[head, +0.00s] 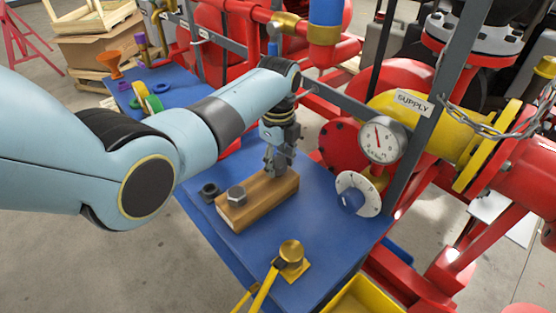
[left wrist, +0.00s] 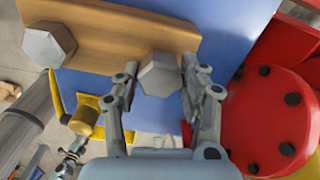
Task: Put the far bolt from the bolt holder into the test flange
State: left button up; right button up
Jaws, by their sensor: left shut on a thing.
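The bolt holder (head: 262,207) is a wooden block lying on the blue table. The near bolt (head: 236,194), a grey hex bolt, stands in its near end. My left gripper (head: 279,168) is at the block's far end and hides the far bolt in the head view. In the left wrist view, the far bolt's hex head (left wrist: 160,76) is between the fingers, which are shut on it; the bolt is still at the holder's edge. A small dark ring-shaped part (head: 209,190) sits left of the holder. I cannot tell which part is the test flange.
A brass cup (head: 291,252) with yellow handles beside it stands at the front. A small jointed part (left wrist: 72,155), perhaps my right gripper, shows at lower left.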

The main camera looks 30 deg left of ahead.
pick_arm(q)
jog(key=shift+r+p, duration=1.75)
jog(key=shift+r, duration=0.05)
jog(key=shift+r+p, duration=0.6)
jog(key=shift+r, duration=0.35)
